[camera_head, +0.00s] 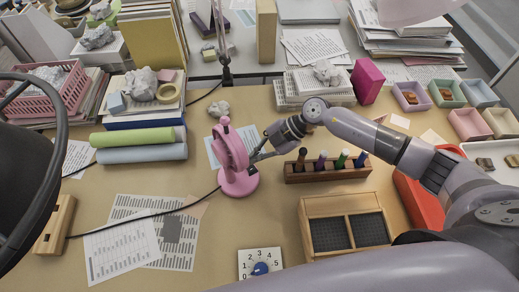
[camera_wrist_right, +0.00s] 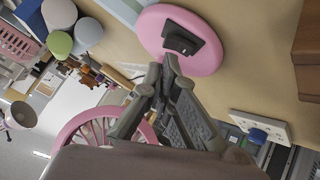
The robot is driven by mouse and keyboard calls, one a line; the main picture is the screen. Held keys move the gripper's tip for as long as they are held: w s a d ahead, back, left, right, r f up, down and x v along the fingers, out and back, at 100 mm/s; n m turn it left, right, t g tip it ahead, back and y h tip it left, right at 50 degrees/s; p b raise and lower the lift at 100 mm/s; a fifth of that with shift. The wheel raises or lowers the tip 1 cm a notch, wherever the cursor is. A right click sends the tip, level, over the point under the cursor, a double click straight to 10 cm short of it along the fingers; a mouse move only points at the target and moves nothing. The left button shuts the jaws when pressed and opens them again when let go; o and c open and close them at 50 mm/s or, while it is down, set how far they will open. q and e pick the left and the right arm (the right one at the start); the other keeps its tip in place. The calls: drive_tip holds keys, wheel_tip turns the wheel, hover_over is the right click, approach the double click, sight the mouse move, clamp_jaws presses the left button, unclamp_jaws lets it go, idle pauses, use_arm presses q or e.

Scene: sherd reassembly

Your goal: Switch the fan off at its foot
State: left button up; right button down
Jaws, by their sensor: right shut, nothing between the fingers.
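The pink fan (camera_head: 229,155) stands upright on the desk on a round pink foot (camera_head: 240,184). My right gripper (camera_head: 254,159) reaches in from the right, close beside the fan. In the right wrist view the foot (camera_wrist_right: 208,58) carries a black switch (camera_wrist_right: 183,38). There my right gripper (camera_wrist_right: 158,78) is shut and empty, its tips pointing at the foot near the switch. I cannot tell whether they touch it. The fan's round cage (camera_wrist_right: 75,132) is partly hidden behind the gripper. My left gripper is not in view.
A wooden rack of markers (camera_head: 328,172) and a wooden two-part tray (camera_head: 345,226) stand right of the fan. A numbered dial plate (camera_head: 260,254) lies in front. A cable (camera_head: 150,215) runs left from the fan to a wooden block (camera_head: 55,224). Printed sheets (camera_head: 125,245) lie at the front left.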

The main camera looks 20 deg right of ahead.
drive_tip(key=shift+w+f, duration=0.15)
drive_tip(key=shift+f, duration=0.25)
drive_tip(key=shift+w+a+g+p, duration=0.15)
drive_tip(key=shift+w+g+p, duration=0.15)
drive_tip(key=shift+p, duration=0.1)
drive_tip(key=shift+f, duration=0.3)
drive_tip(key=shift+s, duration=0.1)
drive_tip(key=shift+s+d+p, duration=0.2)
drive_tip(key=shift+s+p, duration=0.3)
drive_tip(key=shift+p, duration=0.15)
drive_tip(key=shift+s+d+f, duration=0.1)
drive_tip(key=shift+s, duration=0.2)
